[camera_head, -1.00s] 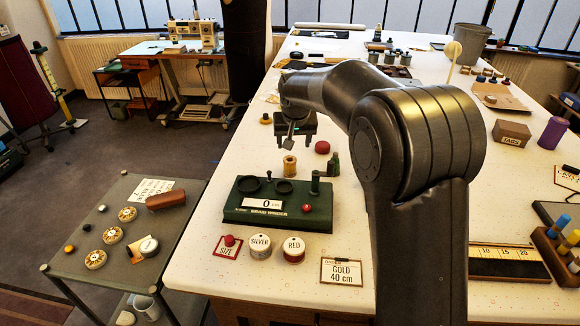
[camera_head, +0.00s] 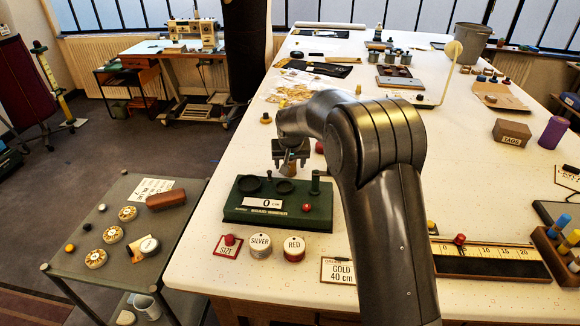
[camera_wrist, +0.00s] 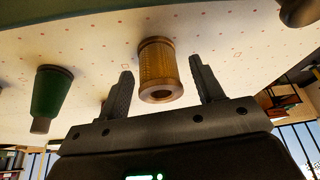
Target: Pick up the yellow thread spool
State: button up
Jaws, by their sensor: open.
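The yellow thread spool (camera_wrist: 158,65), a golden-brown cylinder with wooden ends, stands on the white patterned table (camera_wrist: 90,45). In the wrist view it shows between the two dark fingers of my gripper (camera_wrist: 161,68), with a visible gap on each side. In the head view my gripper (camera_head: 290,166) is low over the table behind the green bobbin winder (camera_head: 277,216), and the spool (camera_head: 290,169) is mostly hidden by the fingers. My gripper is open; no finger visibly touches the spool.
A dark green tapered object (camera_wrist: 50,97) stands left of the spool in the wrist view. A red round item (camera_head: 319,147) is partly hidden behind my arm. The SILVER tin (camera_head: 260,246) and RED tin (camera_head: 293,248) stand in front of the winder.

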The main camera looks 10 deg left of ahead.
jog(key=shift+f, duration=0.1)
jog(key=shift+c, duration=0.3)
jog(key=c, duration=1)
jog(key=shift+o, duration=0.2)
